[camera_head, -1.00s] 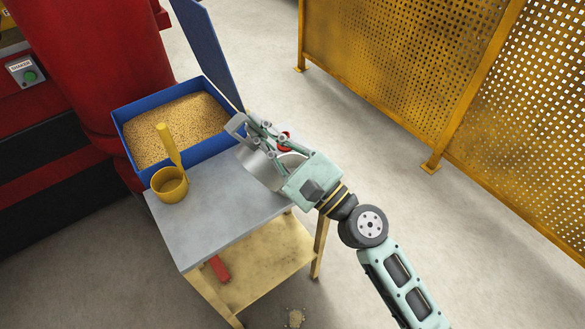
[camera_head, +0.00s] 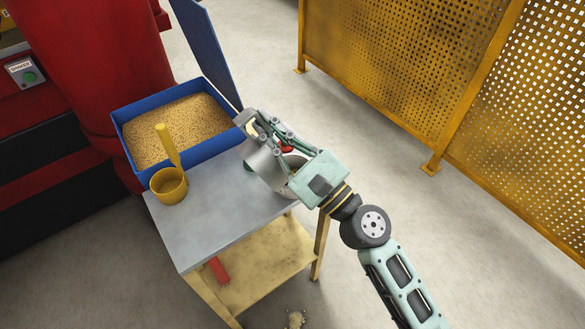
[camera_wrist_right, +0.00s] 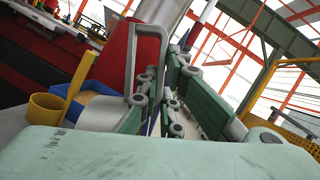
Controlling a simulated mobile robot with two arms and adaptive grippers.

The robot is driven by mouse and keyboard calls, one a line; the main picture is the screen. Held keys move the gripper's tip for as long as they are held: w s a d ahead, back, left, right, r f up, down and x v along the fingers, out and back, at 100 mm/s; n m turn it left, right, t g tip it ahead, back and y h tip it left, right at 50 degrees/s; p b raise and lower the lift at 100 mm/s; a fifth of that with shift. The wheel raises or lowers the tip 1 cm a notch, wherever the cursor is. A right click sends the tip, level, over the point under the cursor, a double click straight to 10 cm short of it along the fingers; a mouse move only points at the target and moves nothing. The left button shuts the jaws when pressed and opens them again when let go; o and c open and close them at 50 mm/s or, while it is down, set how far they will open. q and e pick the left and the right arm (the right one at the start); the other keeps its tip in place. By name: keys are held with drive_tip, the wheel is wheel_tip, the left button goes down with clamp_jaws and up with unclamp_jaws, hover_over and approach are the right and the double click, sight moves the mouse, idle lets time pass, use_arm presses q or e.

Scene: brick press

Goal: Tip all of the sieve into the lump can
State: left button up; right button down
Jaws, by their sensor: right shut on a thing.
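My right gripper (camera_head: 262,128) is above the table's far right corner, shut on a grey looped handle (camera_wrist_right: 148,58), seen close up in the right wrist view. Below its fingers is a tilted, shiny grey round vessel (camera_head: 265,168), which appears to be the sieve. The gripper and wrist cover part of it, and its contents cannot be seen. A small green part (camera_head: 248,166) shows at its left edge, and a small red part (camera_head: 286,149) shows between the finger links. I cannot identify the lump can with certainty. My left gripper is out of view.
A blue tray (camera_head: 207,152) full of tan granules sits on the grey table (camera_head: 205,225). A yellow scoop (camera_head: 170,188) with an upright handle stands before it. A red machine (camera_head: 85,60) is at left, yellow mesh fencing (camera_head: 400,60) at right.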

drive_tip(key=shift+w+d+r+m+t, duration=0.25)
drive_tip(key=shift+w+d+m, duration=0.2)
drive_tip(key=shift+m, duration=0.25)
drive_tip(key=shift+w+d+m+t+h, duration=0.25)
drive_tip(key=shift+w+d+m+h, duration=0.1)
drive_tip(key=shift+d+m, duration=0.2)
drive_tip(key=shift+w+d+m, duration=0.2)
drive_tip(key=shift+d+m, duration=0.05)
drive_tip(key=shift+d, duration=0.1)
drive_tip(key=shift+w+d+m+h, duration=0.25)
drive_tip(key=shift+w+d+m, duration=0.1)
drive_tip(key=shift+d+m, duration=0.15)
drive_tip(key=shift+w+d+m+t+h, duration=0.25)
drive_tip(key=shift+w+d+m+t, duration=0.15)
drive_tip(key=shift+m, duration=0.25)
drive_tip(key=shift+w+d+m+t+h, duration=0.3)
drive_tip(key=shift+d+m+t, duration=0.15)
drive_tip(key=shift+m, duration=0.2)
drive_tip(key=shift+w+d+f+m+t+h, duration=0.2)
drive_tip(key=shift+w+d+m+h, duration=0.25)
drive_tip(key=shift+m, duration=0.3)
drive_tip(key=shift+w+d+f+m+t+h, duration=0.2)
drive_tip(key=shift+w+d+m+h, duration=0.1)
drive_tip(key=shift+d+m, duration=0.4)
drive_tip(key=shift+w+d+f+m+t+h, duration=0.2)
drive_tip(key=shift+w+d+m+h, duration=0.15)
drive_tip(key=shift+m, duration=0.5)
